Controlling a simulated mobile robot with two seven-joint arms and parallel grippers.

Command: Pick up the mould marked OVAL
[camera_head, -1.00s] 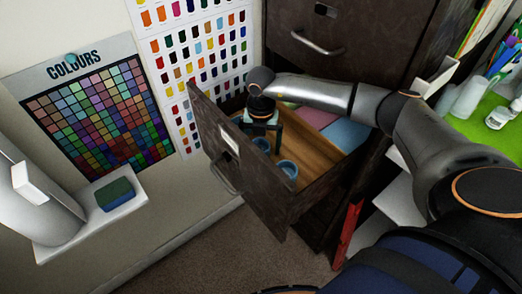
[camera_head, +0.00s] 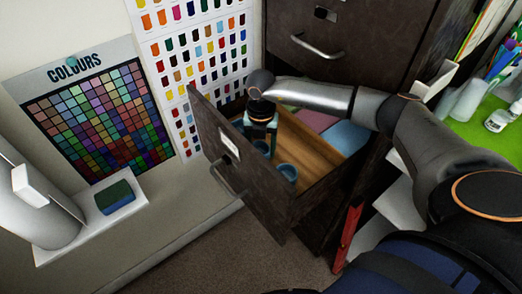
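An open dark drawer (camera_head: 238,176) holds at least two small blue round moulds. One mould (camera_head: 288,171) stands in clear sight near the drawer front. Another mould (camera_head: 262,147) is partly hidden under my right gripper (camera_head: 261,148). No OVAL marking is readable on either. My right arm reaches in from the right, and its gripper points down inside the drawer. Its fingers look apart and turned nearly edge-on. I cannot tell whether they touch the mould below. My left gripper is not in view.
Pink and blue flat sheets (camera_head: 346,136) lie at the drawer's back right. The cabinet (camera_head: 350,40) rises behind. A white shelf (camera_head: 128,210) at left holds a blue-green block (camera_head: 114,197) and a white roll (camera_head: 38,215). A green surface (camera_head: 480,130) with bottles is at right.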

